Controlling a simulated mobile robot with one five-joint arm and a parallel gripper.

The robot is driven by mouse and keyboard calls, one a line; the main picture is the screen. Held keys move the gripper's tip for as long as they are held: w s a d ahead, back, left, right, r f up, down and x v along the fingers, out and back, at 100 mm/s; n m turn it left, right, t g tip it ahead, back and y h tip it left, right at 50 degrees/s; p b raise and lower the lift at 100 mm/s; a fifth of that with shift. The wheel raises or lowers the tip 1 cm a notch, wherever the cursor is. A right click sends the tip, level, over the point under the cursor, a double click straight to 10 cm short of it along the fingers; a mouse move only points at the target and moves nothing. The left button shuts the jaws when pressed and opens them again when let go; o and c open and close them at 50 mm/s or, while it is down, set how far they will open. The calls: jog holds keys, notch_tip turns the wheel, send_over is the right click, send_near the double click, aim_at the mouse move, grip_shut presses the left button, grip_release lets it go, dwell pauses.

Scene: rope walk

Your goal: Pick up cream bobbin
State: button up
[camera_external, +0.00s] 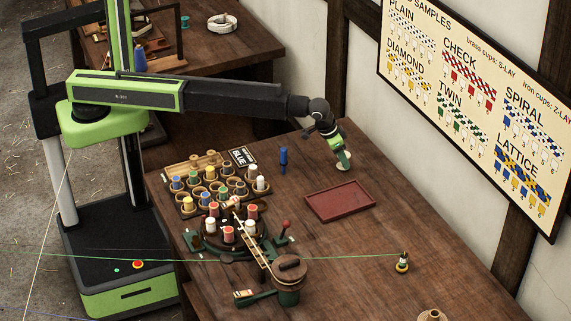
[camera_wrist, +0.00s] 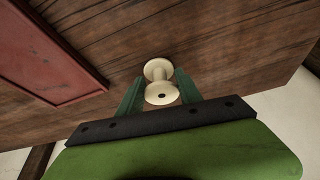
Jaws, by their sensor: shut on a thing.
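My gripper (camera_external: 343,158) is low over the right rear part of the wooden table (camera_external: 350,245). In the wrist view my gripper (camera_wrist: 160,95) has its two green fingers on either side of the cream bobbin (camera_wrist: 158,68), shut on it. One flange of the bobbin faces the camera and the other lies beyond it. In the external view the cream bobbin (camera_external: 344,167) shows partly below the fingertips. I cannot tell whether it touches the table.
A blue bobbin (camera_external: 283,160) stands further left. A rack (camera_external: 213,178) of coloured bobbins and a round braiding stand (camera_external: 228,240) fill the table's left side. The wall is close behind my gripper.

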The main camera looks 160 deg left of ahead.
jog(key=p+v, duration=0.2)
jog(key=v, duration=0.1)
jog(key=p+v, duration=0.2)
jog(key=shift+w+a+r, duration=0.25)
jog(key=shift+w+a, duration=0.1)
jog(key=shift+a, duration=0.05)
jog(key=w+d+r+p, duration=0.4)
jog(key=d+r+p, duration=0.1)
jog(key=d, duration=0.4)
jog(key=shift+d+r+p, duration=0.25)
jog(key=shift+d+p, duration=0.1)
